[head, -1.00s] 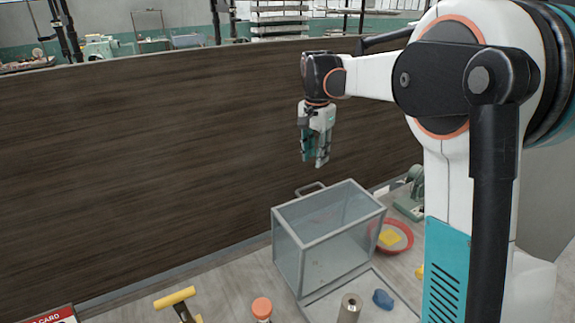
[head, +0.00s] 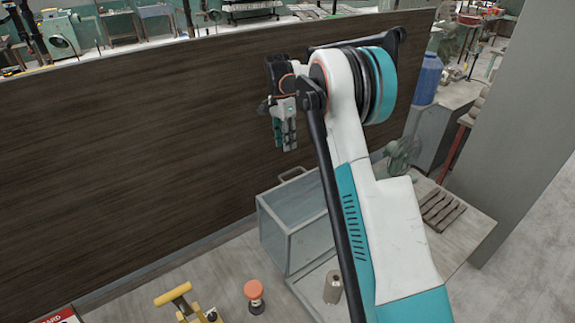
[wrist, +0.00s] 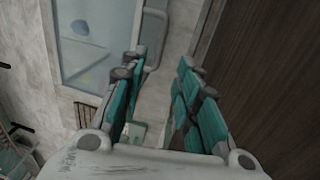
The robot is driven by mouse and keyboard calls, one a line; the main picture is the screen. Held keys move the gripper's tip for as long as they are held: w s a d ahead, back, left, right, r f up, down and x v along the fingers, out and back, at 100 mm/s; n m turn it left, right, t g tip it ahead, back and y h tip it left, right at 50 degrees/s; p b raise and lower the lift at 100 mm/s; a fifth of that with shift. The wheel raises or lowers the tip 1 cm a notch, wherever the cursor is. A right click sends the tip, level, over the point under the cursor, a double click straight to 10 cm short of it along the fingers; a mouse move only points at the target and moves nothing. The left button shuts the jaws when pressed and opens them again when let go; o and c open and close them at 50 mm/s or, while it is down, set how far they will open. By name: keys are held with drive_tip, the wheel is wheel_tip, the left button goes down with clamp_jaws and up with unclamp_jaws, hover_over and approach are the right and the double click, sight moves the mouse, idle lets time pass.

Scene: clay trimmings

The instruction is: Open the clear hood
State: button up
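The clear hood (head: 272,226) is a see-through box with a grey frame, standing on the bench near the dark wooden panel. Its grey handle (head: 293,174) sticks out at the top of its back side. My gripper (head: 285,149) hangs fingers-down above the handle, apart from it. In the wrist view my gripper (wrist: 160,66) is open and empty. There the handle (wrist: 158,42) shows beyond the fingertips, and the hood's pane (wrist: 95,55) is at upper left. My arm hides the hood's right part in the head view.
The tall wooden panel (head: 130,140) rises close behind the hood. A yellow-handled tool (head: 175,294), an orange-topped object (head: 254,292) and a tan cylinder (head: 333,288) stand at the front. A slatted rack (head: 440,212) lies at right.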

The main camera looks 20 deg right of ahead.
drive_tip(key=f, duration=0.3)
drive_tip(key=s+f, duration=0.1)
drive_tip(key=f, duration=0.3)
drive_tip(key=f+p, duration=0.1)
drive_tip(key=f, duration=0.2)
drive_tip(key=shift+s+d+f, duration=0.15)
drive_tip(key=shift+s+f, duration=0.15)
drive_tip(key=shift+c, duration=0.4)
clamp_jaws()
